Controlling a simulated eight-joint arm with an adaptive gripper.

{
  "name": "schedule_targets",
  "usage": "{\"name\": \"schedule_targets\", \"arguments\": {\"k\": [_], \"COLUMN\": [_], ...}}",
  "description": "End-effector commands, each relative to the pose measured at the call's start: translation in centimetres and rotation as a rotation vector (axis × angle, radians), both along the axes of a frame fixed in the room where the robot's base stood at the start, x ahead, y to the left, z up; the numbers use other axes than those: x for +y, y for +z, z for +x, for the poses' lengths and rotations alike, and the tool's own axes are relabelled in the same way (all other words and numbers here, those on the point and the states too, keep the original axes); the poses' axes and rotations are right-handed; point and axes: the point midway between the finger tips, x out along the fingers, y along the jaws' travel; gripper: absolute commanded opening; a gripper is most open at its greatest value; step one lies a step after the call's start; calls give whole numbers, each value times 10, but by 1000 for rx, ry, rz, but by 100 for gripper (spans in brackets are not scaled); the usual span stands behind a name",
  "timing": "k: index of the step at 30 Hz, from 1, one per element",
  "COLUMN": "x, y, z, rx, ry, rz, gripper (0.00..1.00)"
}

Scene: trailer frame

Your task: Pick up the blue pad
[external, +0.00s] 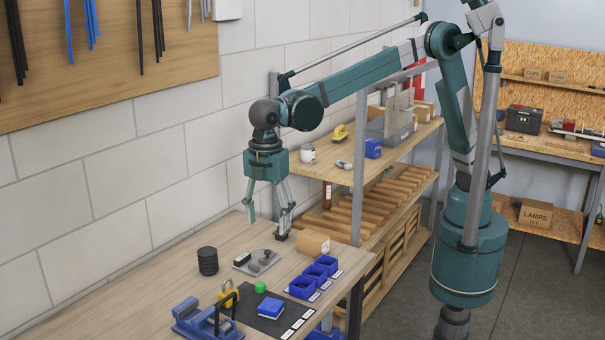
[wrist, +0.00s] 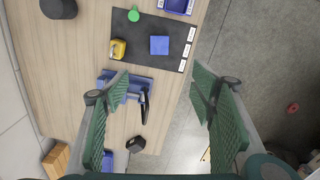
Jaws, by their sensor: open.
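The blue pad (external: 270,308) lies on a black mat (external: 243,303) on the workbench, near the bench's front edge. In the wrist view the pad (wrist: 159,45) is a flat blue square on the mat, ahead of and between the fingers, with nothing covering it. My gripper (external: 266,226) is open and empty, pointing down above the far part of the bench, apart from the pad. In the wrist view my gripper (wrist: 158,88) shows both green fingers spread wide.
Around the pad are a yellow padlock (external: 229,294), a green object (external: 260,287), a blue vise (external: 205,320) with a black handle and blue bins (external: 314,272). A dark cylindrical stack (external: 207,261) and a grey plate (external: 258,262) stand farther back. Bare wood lies left.

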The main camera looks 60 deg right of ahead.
Motion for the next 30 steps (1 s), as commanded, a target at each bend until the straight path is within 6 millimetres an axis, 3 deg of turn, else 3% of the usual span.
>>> {"name": "schedule_targets", "arguments": {"k": [1,9,15,21,30], "x": [1,1,1,0,0], "y": [-22,-128,-192,-220,-223], "z": [0,0,0,0,0], "rx": [0,0,0,0,0], "ry": [0,0,0,0,0], "rz": [0,0,0,0,0], "gripper": [56,56,56,56,56]}}
